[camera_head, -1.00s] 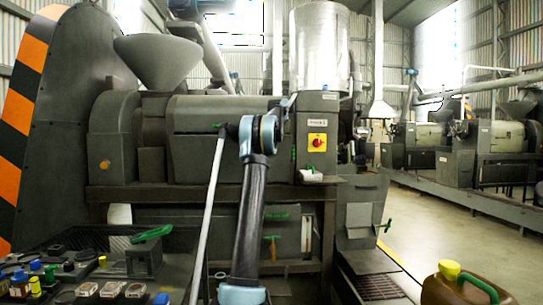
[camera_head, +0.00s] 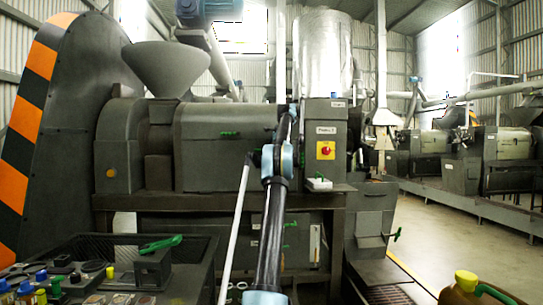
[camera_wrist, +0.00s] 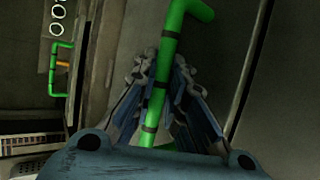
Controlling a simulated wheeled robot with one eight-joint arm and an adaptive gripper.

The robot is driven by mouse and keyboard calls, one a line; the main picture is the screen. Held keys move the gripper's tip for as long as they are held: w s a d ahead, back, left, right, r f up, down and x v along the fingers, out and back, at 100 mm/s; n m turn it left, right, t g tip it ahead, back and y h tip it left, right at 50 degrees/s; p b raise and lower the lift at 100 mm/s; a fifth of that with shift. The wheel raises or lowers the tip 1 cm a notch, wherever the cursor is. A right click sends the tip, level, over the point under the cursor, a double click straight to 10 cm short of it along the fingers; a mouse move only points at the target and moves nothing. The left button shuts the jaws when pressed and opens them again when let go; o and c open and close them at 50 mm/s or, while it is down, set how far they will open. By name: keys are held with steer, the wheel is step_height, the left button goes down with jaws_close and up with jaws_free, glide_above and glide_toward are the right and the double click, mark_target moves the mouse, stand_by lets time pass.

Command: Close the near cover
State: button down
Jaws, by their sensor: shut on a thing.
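In the wrist view my gripper (camera_wrist: 158,75) is shut on a green bar handle (camera_wrist: 180,22), with its fingers on both sides of the bar. The handle stands in front of a dark grey panel (camera_wrist: 225,40). In the head view the grey cover (camera_head: 212,165) on the near press barrel has a small green handle (camera_head: 228,135) near its upper middle. My arm crosses in front of its right end and hides part of it. I cannot tell how far the cover stands open.
A control box with a red and yellow switch (camera_head: 325,150) stands right of my arm. A dark tray (camera_head: 200,250) and parts bench lie at the lower left. A brown canister (camera_head: 465,290) stands at the lower right. Open floor (camera_head: 440,235) lies to the right.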

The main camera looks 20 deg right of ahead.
steer(key=shift+w+d+r, duration=0.1)
steer(key=shift+w, duration=0.4)
steer(key=c, duration=1.6)
jaws_free()
steer(key=shift+d+r, duration=0.1)
steer(key=shift+v, duration=1.35)
steer(key=s+d, duration=0.4)
steer(key=s, duration=0.7)
steer(key=shift+s, duration=0.15)
steer(key=shift+d, duration=0.1)
